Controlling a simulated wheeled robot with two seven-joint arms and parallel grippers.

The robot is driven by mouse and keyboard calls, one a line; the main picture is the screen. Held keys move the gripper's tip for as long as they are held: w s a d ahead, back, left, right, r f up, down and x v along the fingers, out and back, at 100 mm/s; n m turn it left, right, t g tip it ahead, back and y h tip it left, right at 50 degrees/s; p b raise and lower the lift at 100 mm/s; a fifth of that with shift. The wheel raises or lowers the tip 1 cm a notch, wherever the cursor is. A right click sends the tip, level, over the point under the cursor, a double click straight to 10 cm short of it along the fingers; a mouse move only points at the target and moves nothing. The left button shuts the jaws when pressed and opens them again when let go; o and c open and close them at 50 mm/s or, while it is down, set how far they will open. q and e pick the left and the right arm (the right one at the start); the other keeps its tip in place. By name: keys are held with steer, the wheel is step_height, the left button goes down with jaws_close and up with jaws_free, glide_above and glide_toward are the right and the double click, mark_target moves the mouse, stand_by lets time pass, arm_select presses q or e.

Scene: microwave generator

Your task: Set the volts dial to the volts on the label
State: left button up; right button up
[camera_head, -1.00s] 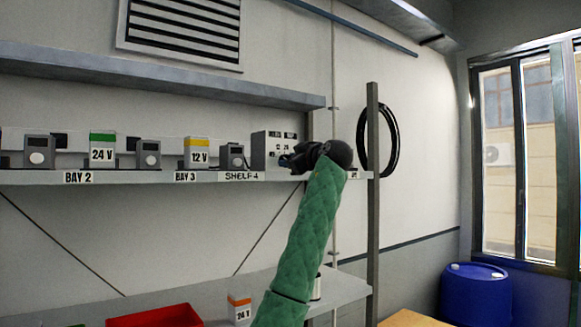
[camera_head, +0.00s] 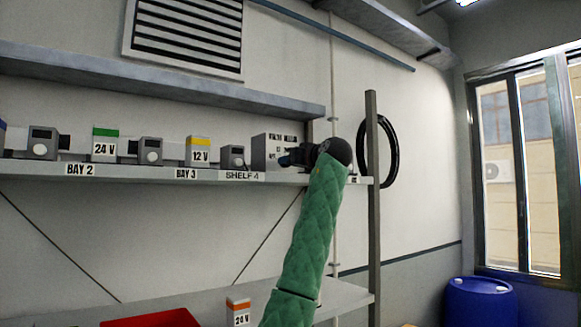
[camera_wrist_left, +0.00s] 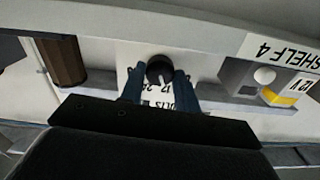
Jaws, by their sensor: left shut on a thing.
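The grey box with the volts dial (camera_head: 259,153) stands at the right end of the upper shelf. Its face is partly hidden by my left gripper (camera_head: 290,160) in the head view. In the left wrist view, the black round dial (camera_wrist_left: 158,66) sits between the two blue fingers of my left gripper (camera_wrist_left: 160,78), which is shut on it. A light pointer mark shows on the dial. The white panel (camera_wrist_left: 158,97) carries upside-down print reading VOLTS with 12 and 24; the dial's exact setting is unclear. My right gripper is not in view.
A yellow-topped 12 V block (camera_head: 198,152) and a green-topped 24 V block (camera_head: 103,146) stand on the shelf. An orange-topped 24 V block (camera_head: 239,312) is below, beside a red tray (camera_head: 150,319). A shelf post (camera_head: 372,220) stands right of my arm.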

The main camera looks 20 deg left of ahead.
arm_select(q)
steer(key=shift+r, duration=0.15)
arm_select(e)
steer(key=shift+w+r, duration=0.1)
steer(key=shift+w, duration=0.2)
arm_select(q)
steer(key=o, duration=1)
steer(key=shift+d, duration=0.1)
steer(key=shift+b+v, duration=2.15)
steer(key=shift+v, duration=1.7)
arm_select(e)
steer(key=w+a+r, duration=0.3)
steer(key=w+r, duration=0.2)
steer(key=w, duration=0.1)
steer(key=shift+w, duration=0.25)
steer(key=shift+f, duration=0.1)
